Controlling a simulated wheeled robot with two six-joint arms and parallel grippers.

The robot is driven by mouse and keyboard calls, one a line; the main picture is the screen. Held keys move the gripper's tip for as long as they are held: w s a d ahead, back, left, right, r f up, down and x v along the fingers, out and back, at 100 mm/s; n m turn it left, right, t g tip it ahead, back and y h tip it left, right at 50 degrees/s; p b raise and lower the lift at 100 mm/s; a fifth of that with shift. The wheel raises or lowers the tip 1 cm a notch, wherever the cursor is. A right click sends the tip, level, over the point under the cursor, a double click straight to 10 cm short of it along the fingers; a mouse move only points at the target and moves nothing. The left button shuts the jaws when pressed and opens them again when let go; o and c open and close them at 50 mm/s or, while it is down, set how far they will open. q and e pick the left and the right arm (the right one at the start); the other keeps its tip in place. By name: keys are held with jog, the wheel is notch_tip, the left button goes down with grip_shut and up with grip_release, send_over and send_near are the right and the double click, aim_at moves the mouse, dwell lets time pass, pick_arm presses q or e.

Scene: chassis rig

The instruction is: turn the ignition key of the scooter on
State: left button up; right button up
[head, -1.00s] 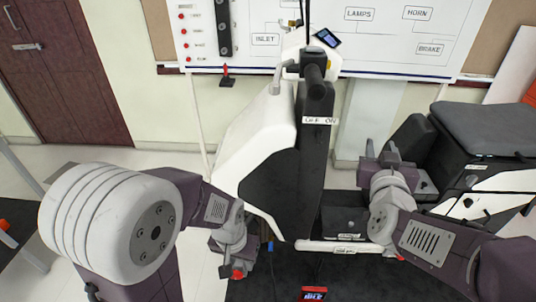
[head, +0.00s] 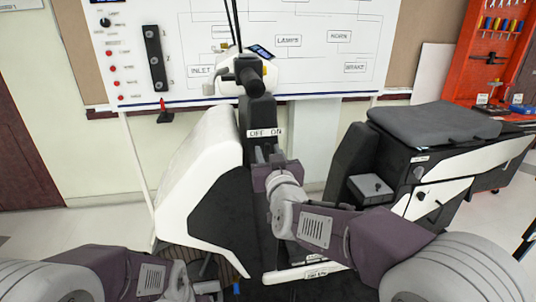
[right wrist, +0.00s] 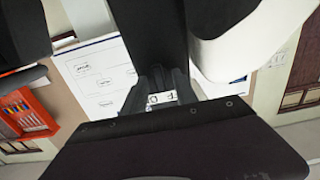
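The scooter (head: 205,165), with a white front shield and black inner panel, stands in the middle of the head view. Its white OFF/ON label (head: 265,133) is on the black column below the handlebar. The key itself cannot be made out. My right gripper (head: 267,152) is just below the label, pointing up at the column, its fingers apart. In the right wrist view, part of the label (right wrist: 162,98) shows between the fingers of my right gripper (right wrist: 160,80), and nothing is seen held.
The black seat (head: 430,123) and rear body are to the right. A whiteboard panel (head: 310,65) with labels and switches is behind the handlebar. A red-orange tool board (head: 485,50) stands at the far right. Pale floor (head: 50,210) is open at left.

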jog(key=shift+w, duration=0.25)
grip_shut()
jog(key=shift+f+m+b, duration=0.15)
jog(key=shift+m+b, duration=0.65)
jog(key=shift+m, duration=0.2)
jog(key=m+b, duration=0.2)
jog(key=m, duration=0.2)
jog(key=shift+d+b, duration=0.1)
jog(key=shift+b, duration=0.25)
jog(key=m+b, duration=0.2)
jog(key=m, duration=0.3)
jog(key=shift+m+b, duration=0.4)
